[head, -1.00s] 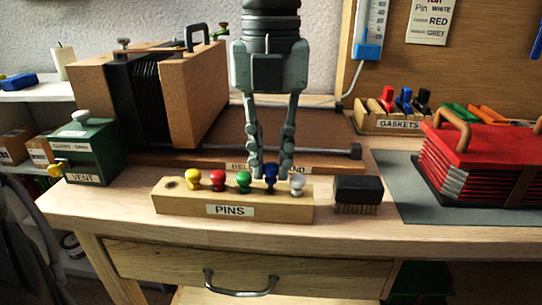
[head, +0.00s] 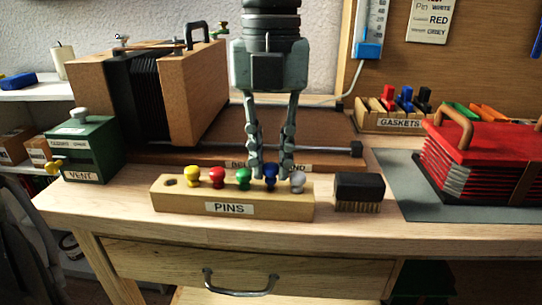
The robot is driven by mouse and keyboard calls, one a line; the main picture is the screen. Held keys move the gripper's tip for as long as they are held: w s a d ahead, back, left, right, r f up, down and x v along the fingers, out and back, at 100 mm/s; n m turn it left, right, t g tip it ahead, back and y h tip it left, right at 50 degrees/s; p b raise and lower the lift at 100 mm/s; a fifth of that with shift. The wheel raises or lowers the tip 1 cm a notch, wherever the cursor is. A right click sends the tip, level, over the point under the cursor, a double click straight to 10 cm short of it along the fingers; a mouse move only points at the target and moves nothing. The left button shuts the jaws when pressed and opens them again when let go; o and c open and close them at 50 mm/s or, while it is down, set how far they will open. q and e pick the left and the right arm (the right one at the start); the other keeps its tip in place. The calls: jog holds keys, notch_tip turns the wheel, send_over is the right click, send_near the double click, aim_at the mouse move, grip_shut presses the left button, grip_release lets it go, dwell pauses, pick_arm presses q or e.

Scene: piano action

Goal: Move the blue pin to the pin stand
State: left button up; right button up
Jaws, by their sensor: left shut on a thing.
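The blue pin (head: 270,174) stands in the wooden pin stand (head: 180,204) labelled PINS, between the green pin (head: 243,179) and the white-grey pin (head: 297,182). My left gripper (head: 270,172) points straight down from above, its two fingers on either side of the blue pin's head and closed on it. The fingers partly hide the pin. A yellow pin (head: 192,177) and a red pin (head: 217,177) stand further left in the stand, and an empty hole (head: 170,182) shows at its left end. My right gripper is not in view.
A black brush (head: 358,190) lies just right of the stand. Behind are the bellows on their board (head: 320,135). The green vent box (head: 93,150) is at left, the gasket rack (head: 400,124) and red stack (head: 470,160) at right. The table front is clear.

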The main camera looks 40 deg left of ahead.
pick_arm(q)
jog(key=shift+f+b, duration=0.35)
jog(key=shift+b, duration=0.05)
jog(key=o, duration=0.9)
jog(key=shift+o, duration=0.2)
jog(key=shift+o, duration=1.1)
jog(key=shift+r, duration=0.1)
jog(key=shift+r+p, duration=2.4)
jog(key=shift+r, duration=1.3)
